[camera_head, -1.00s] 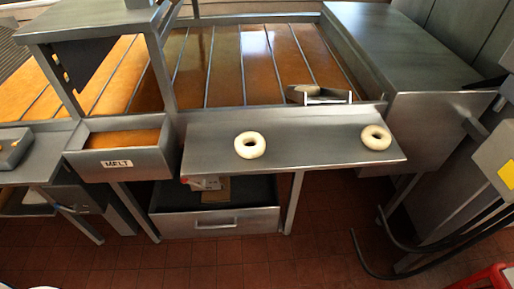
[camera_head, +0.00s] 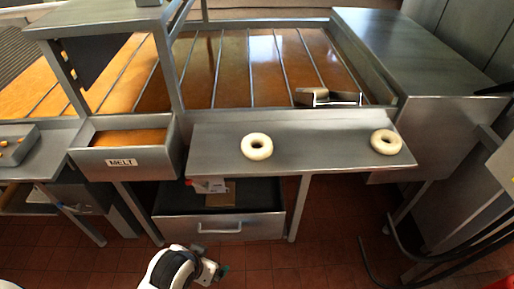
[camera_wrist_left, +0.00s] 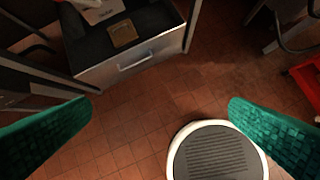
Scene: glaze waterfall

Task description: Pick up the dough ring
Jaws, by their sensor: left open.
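Two pale dough rings lie flat on the grey metal shelf (camera_head: 320,135) in the head view. My left gripper (camera_head: 219,271) is low in front of the shelf, over the floor, well apart from both rings. In the left wrist view its green fingers (camera_wrist_left: 160,125) are spread wide with nothing between them. No ring shows in the wrist view. My right gripper is not in view.
A metal box labelled MELT (camera_head: 124,153) stands left of the shelf. An open drawer (camera_head: 220,226) sits below the shelf; it also shows in the wrist view (camera_wrist_left: 135,62). Shelf legs and dark hoses (camera_head: 395,235) stand at the right. The tiled floor in front is mostly clear.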

